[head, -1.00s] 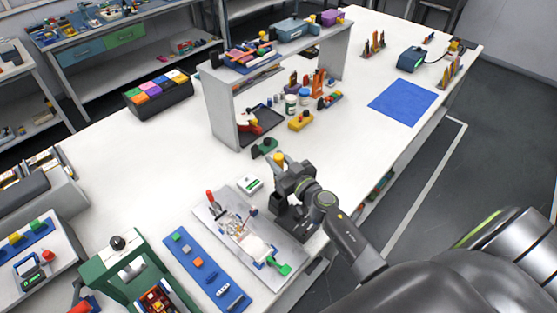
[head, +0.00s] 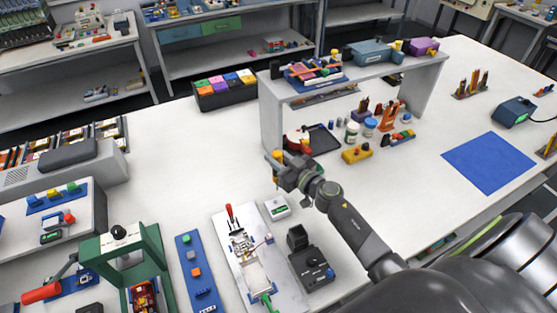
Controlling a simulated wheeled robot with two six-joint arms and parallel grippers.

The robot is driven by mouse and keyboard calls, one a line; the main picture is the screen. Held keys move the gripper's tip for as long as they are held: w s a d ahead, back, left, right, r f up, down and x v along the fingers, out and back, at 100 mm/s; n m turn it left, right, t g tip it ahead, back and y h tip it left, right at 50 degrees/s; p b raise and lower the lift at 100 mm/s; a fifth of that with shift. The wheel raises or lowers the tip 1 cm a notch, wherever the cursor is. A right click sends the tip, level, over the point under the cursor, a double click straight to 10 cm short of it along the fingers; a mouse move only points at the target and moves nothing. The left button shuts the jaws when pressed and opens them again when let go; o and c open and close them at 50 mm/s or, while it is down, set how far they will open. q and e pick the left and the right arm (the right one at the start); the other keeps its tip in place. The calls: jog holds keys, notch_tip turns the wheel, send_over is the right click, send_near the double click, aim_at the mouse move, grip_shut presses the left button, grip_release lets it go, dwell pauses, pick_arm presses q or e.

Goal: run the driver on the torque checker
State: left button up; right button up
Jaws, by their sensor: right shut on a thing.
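My right gripper (head: 280,170) is shut on a small tool with a yellow top (head: 277,155), which looks like the driver; its lower end is mostly hidden by the gripper. A bit of green shows just under the gripper, but I cannot tell what it belongs to. A small white unit with a green display (head: 277,207) lies on the bench just below the gripper in the picture, apart from it. I cannot tell for sure which thing is the torque checker. A black box with a raised block (head: 312,268) stands right of the grey plate. My left gripper is out of view.
The grey fixture plate (head: 232,275) and a blue strip with small blocks (head: 190,248) lie to the left. A green press frame (head: 120,245) stands further left. Behind my gripper are a white shelf (head: 270,110) and a yellow block (head: 356,154).

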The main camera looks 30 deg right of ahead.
aim_at(275, 172)
jog(key=shift+w+a+r, duration=0.1)
jog(key=shift+w+a, duration=0.05)
jog(key=shift+w, duration=0.05)
jog(key=shift+a, duration=0.2)
jog(key=shift+a+r, duration=0.1)
jog(key=shift+p, duration=0.3)
notch_tip(275, 172, down, 3)
jog(key=shift+r+b, duration=0.15)
jog(key=shift+b, duration=1)
notch_tip(275, 172, down, 3)
jog(key=shift+r+b, duration=0.1)
jog(key=shift+b, duration=0.95)
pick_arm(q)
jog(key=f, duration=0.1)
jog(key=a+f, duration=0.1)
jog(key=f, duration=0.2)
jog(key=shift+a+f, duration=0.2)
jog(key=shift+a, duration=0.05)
pick_arm(e)
jog(key=shift+f, duration=0.4)
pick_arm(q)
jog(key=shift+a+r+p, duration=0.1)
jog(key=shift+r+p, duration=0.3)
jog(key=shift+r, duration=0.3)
